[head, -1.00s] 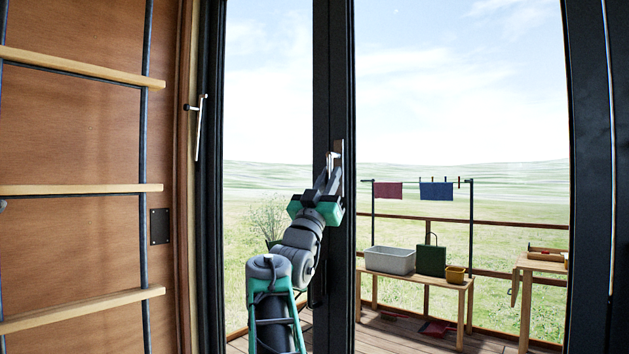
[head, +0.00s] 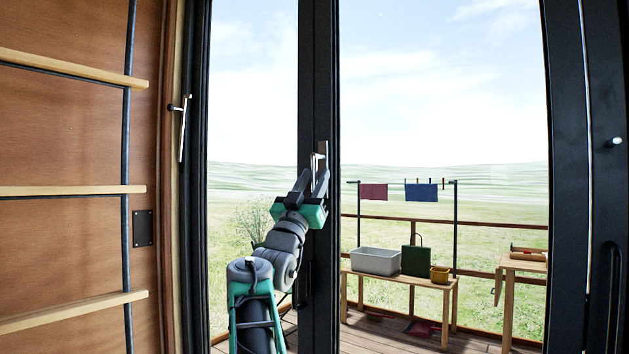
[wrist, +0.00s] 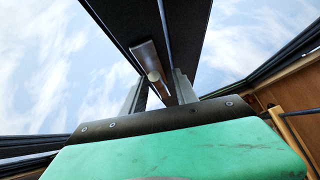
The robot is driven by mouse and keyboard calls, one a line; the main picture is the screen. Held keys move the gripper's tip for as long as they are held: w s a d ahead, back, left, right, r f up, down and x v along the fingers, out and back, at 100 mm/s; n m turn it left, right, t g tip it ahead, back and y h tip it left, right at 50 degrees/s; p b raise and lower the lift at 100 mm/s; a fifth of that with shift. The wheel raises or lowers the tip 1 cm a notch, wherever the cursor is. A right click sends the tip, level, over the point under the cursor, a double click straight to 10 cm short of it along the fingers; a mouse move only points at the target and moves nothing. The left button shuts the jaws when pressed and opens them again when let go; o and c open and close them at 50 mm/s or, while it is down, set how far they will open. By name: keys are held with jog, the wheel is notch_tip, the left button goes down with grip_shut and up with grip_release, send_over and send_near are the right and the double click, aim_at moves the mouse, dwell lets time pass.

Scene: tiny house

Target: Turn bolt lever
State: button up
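The bolt lever (head: 321,149) is a small pale metal fitting on the dark upright between the two glass panes in the head view. My gripper (head: 312,176) is just below and in front of the lever in the head view. In the wrist view my gripper (wrist: 160,90) has its two grey fingers apart, with the lever appearing between them. I cannot tell whether a finger touches it.
A second metal handle (head: 183,127) is on the left door frame. A wooden wall with shelf rails (head: 70,190) stands at left. Outside the glass are a bench (head: 400,280) with containers and a clothes line (head: 405,181). A dark door frame (head: 580,150) is at right.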

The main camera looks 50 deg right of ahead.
jog(key=b+v, duration=0.1)
jog(key=v, duration=0.6)
jog(key=shift+a+f, duration=0.2)
